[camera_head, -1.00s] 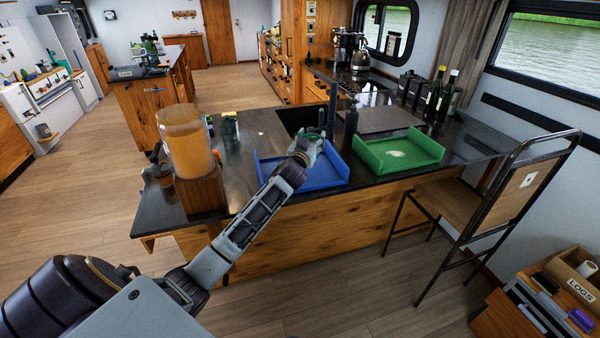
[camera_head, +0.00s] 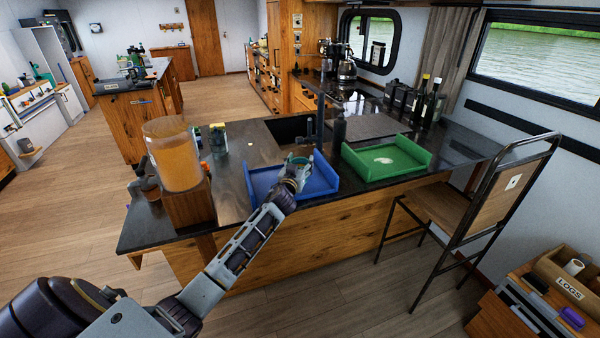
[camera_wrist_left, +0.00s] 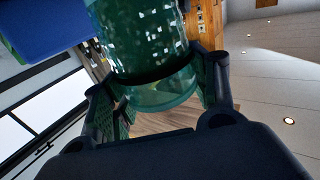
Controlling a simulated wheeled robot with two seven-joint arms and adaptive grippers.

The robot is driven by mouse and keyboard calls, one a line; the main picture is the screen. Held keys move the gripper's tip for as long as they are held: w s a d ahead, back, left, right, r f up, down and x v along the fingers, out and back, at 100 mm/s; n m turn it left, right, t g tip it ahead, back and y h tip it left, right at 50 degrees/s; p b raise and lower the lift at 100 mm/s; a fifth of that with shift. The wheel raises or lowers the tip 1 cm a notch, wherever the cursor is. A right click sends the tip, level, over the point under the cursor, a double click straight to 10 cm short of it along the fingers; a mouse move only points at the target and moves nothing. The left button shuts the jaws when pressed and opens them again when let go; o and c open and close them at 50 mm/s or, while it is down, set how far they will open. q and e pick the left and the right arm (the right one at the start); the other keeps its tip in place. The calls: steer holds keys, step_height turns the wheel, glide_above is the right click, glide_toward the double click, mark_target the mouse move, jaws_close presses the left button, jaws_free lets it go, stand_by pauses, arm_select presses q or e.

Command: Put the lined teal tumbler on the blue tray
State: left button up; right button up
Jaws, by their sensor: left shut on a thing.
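The lined teal tumbler (camera_wrist_left: 150,45) is a see-through teal-green cup with pale flecks in the left wrist view. My left gripper (camera_wrist_left: 165,88) is shut on it, with one finger on each side near its end. In the head view the left gripper (camera_head: 298,168) is over the blue tray (camera_head: 322,184), and only a bit of teal shows at the fingers. I cannot tell whether the tumbler touches the tray floor. The blue tray lies on the dark counter, with raised walls. My right gripper is not in view.
A green tray (camera_head: 418,156) with a pale round thing in it stands to the right. A large amber drink dispenser (camera_head: 174,155) stands on a wooden block to the left. A bar stool stands at right.

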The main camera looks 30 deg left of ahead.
arm_select(q)
steer(key=shift+f, duration=1.8)
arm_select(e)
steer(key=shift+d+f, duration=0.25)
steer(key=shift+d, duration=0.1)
arm_select(q)
steer(key=shift+f+b, duration=0.1)
steer(key=shift+b, duration=0.2)
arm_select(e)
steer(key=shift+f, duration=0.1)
arm_select(q)
steer(key=o, duration=1.4)
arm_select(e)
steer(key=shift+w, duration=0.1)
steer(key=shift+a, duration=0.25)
